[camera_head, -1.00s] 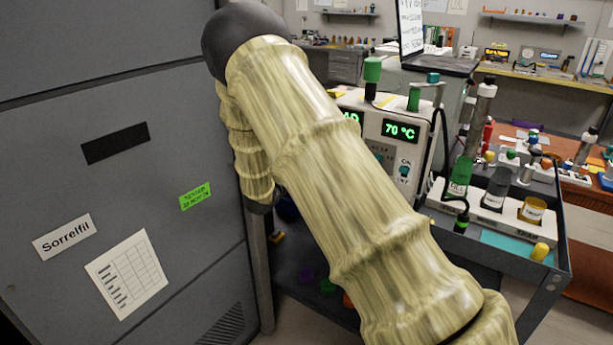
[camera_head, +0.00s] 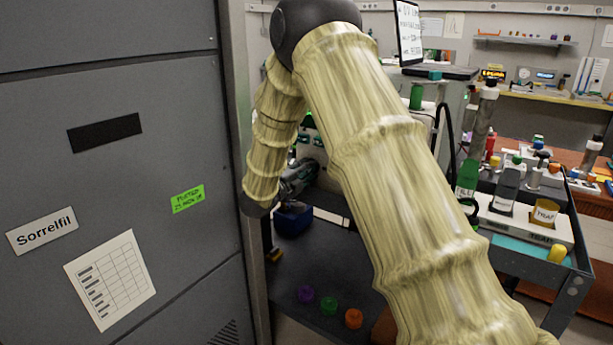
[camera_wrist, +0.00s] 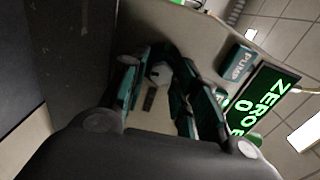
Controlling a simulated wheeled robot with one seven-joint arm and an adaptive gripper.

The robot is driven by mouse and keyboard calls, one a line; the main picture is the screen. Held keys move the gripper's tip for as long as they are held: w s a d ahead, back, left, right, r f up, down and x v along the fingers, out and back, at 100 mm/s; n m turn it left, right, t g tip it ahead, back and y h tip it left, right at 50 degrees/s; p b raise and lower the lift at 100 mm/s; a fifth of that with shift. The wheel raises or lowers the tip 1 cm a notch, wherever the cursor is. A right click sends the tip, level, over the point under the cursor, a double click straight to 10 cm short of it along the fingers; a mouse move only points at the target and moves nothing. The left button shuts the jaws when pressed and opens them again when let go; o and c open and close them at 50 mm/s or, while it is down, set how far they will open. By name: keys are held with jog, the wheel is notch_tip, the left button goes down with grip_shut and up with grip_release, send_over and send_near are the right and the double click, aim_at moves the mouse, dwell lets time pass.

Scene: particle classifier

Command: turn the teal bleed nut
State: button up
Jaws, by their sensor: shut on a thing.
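My gripper (camera_wrist: 157,85) reaches in at the front of the instrument (camera_wrist: 200,40). Its fingers are closed in around a small fitting at the panel, which I take for the teal bleed nut. A pale, faceted end (camera_wrist: 159,73) shows between the fingertips, with dark teal surfaces on both sides. The fingers hide most of the fitting, and I cannot clearly separate its teal from theirs. In the head view my gripper (camera_head: 298,178) is a small dark shape beside my forearm, and my arm hides the nut.
A PUMP label (camera_wrist: 239,63) and a green ZERO display (camera_wrist: 264,98) are close to the right finger. A tall grey cabinet (camera_head: 110,190) stands at the left. Orange (camera_head: 353,318), green (camera_head: 328,305) and purple (camera_head: 306,294) pieces lie on the lower shelf. A trap rack (camera_head: 520,225) stands at the right.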

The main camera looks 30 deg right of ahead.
jog(key=shift+a+f, duration=0.1)
jog(key=shift+f, duration=0.15)
jog(key=o, duration=1)
jog(key=shift+r, duration=0.1)
jog(key=shift+s+r, duration=0.1)
jog(key=v, duration=1.2)
